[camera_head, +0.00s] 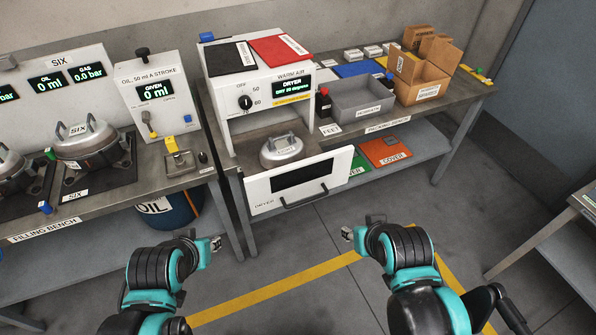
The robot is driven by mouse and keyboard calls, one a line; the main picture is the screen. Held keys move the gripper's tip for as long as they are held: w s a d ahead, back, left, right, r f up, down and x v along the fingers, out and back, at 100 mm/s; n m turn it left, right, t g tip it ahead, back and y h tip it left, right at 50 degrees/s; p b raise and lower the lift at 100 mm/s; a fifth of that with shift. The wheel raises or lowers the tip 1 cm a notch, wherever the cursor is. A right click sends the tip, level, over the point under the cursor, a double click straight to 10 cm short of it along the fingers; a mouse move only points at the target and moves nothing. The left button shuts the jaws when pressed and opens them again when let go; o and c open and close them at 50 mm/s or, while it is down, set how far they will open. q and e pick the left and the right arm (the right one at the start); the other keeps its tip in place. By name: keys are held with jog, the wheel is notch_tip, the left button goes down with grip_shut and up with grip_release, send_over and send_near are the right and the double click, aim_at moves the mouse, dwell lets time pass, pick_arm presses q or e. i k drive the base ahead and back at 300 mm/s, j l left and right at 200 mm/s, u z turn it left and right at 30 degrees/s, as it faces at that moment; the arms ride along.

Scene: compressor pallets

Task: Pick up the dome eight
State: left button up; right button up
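The dome eight (282,150) is a silver metal dome with a handle on top and a label on its front that looks like EIGHT. It sits inside the dryer (216,92), in the opening behind the lowered white door (257,192). My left gripper (216,243) is in front of the benches, below and left of the dryer door, apart from the dome. My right gripper (346,234) is right of the door and below it, also apart from the dome. Both look empty. The fingers are too small to tell whether they are open.
The door with its handle (317,197) juts out in front of the dome. Another dome, marked SIX (87,146), stands on the filling bench (60,222). The packing bench holds a grey bin (362,104) and cardboard box (419,80). The floor in front is clear.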

aim_at(278, 151)
jog(key=i+l, duration=0.85)
jog(key=i+j+u, duration=0.05)
jog(key=i, duration=0.1)
